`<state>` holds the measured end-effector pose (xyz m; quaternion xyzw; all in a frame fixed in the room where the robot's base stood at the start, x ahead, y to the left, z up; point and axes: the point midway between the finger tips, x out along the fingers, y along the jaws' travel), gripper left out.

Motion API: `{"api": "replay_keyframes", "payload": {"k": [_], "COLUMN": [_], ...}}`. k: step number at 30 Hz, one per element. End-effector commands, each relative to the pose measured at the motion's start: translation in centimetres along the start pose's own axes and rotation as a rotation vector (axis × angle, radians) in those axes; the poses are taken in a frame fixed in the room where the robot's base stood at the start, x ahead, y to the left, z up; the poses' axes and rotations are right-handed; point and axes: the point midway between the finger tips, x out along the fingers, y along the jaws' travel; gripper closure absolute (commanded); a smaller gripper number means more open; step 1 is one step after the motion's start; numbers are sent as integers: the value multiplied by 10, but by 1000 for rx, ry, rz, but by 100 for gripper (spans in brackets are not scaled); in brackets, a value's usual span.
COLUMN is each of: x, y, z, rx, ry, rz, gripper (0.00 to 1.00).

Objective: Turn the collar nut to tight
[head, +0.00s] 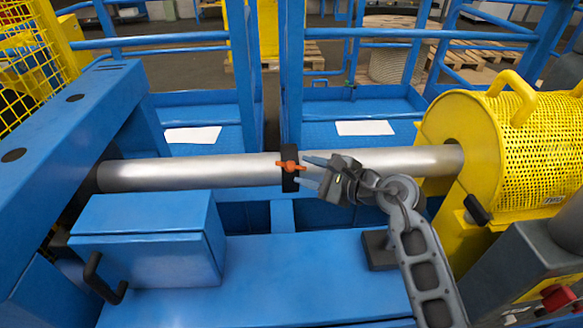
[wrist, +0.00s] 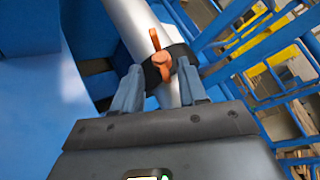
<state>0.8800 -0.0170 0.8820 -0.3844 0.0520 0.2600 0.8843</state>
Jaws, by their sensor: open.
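The collar nut is an orange winged piece (head: 288,166) on a black collar (head: 290,183) that wraps a long silver shaft (head: 210,173). In the wrist view the orange nut (wrist: 160,59) lies ahead of my gripper, with one wing pointing up and away and the other toward me. The black collar (wrist: 182,55) shows behind it. My gripper (head: 308,171) reaches in from the right in the head view, fingertips close to the nut. In the wrist view the two fingers (wrist: 160,80) are apart, one on each side of the nut. I cannot tell whether they touch it.
A yellow perforated guard (head: 525,125) covers the shaft's right end. A blue box (head: 150,240) with a black handle (head: 95,278) stands in front at left. Blue rails (head: 265,70) rise behind the shaft. The blue deck (head: 290,275) in front is mostly clear.

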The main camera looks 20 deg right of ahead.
Motion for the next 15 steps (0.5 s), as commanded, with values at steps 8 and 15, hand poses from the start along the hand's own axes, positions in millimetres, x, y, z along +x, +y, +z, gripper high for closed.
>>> {"api": "replay_keyframes", "payload": {"k": [8,15], "x": [37,45], "y": [0,0], "z": [0,0], "rx": [1,2], "ry": [-1,0], "rz": [1,-1], "gripper": [58,58]}}
